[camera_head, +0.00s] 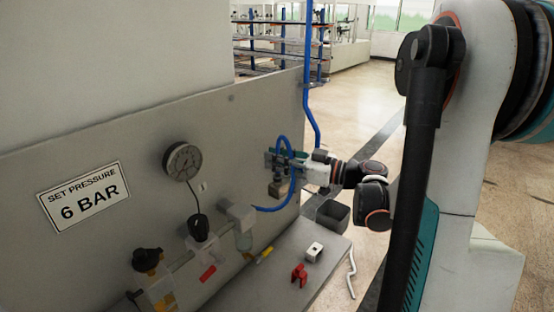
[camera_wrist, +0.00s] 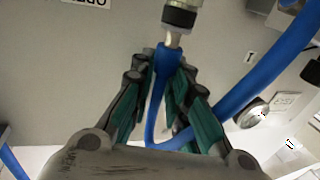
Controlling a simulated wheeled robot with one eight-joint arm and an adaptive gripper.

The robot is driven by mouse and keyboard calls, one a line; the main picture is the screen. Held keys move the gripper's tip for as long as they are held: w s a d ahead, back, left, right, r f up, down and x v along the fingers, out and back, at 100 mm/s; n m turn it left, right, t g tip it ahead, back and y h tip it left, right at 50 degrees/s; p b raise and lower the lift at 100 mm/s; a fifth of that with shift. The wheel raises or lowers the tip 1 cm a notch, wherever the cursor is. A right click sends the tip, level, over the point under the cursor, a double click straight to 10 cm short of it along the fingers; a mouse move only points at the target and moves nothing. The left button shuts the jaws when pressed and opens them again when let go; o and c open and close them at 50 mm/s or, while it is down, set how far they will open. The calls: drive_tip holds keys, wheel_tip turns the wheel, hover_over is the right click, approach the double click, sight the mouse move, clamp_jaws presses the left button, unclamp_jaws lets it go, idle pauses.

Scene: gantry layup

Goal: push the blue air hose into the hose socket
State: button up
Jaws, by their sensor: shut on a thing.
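My gripper (camera_wrist: 161,72) is shut on the blue air hose (camera_wrist: 272,78) near its end, with green finger pads on both sides. The held end points up in the wrist view, at a pale metal stem below a dark-collared fitting (camera_wrist: 180,16), which appears to be the hose socket. The end and stem meet or overlap in the picture; I cannot tell whether the hose is seated. The hose loops below the fingers and passes on the right. In the head view my gripper (camera_head: 283,158) is at the panel's right end, and the hose (camera_head: 312,122) hangs beside it.
The grey panel (camera_head: 110,140) carries a pressure gauge (camera_head: 183,161), a "6 BAR" sign (camera_head: 83,192) and several fittings. A ledge (camera_head: 265,286) below holds a red part (camera_head: 299,274) and a pale block (camera_head: 314,252). A dark bin (camera_head: 333,215) stands beyond the ledge.

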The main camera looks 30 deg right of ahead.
drive_tip(key=shift+f+b, duration=0.45)
drive_tip(key=shift+f, duration=0.2)
drive_tip(key=o, duration=0.9)
drive_tip(key=v, duration=1.2)
drive_tip(key=shift+r, duration=0.1)
